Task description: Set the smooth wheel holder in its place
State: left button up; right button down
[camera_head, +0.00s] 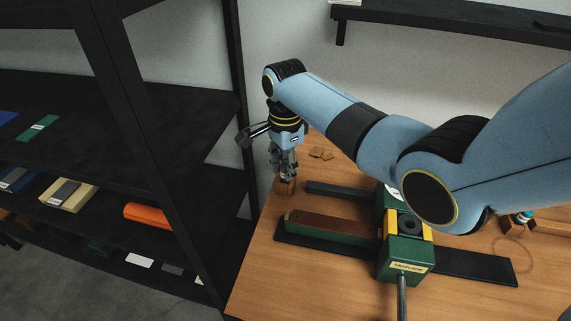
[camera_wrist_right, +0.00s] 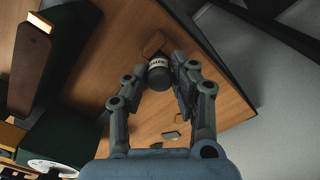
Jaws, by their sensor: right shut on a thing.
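My right gripper (camera_head: 284,172) is over the left end of the wooden table in the head view. In the right wrist view, its fingers (camera_wrist_right: 160,85) are shut on a small dark cylinder with a white lettered band, which I take for the smooth wheel holder (camera_wrist_right: 158,73). A small brown wooden block (camera_wrist_right: 153,43) is just beyond the holder's end; it also shows below the fingertips in the head view (camera_head: 285,188). I cannot tell whether holder and block touch. My left gripper is not in view.
The green and yellow press (camera_head: 404,256) stands on dark rails to the right, with a long brown bar (camera_head: 335,226) beside it. Small brown pieces (camera_head: 320,154) lie behind the gripper. A black shelf (camera_head: 178,160) stands left of the table (camera_head: 262,285).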

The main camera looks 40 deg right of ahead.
aim_at(285, 167)
jog(key=shift+f, duration=0.3)
jog(key=c, duration=1)
grip_release()
notch_tip(285, 167, up, 12)
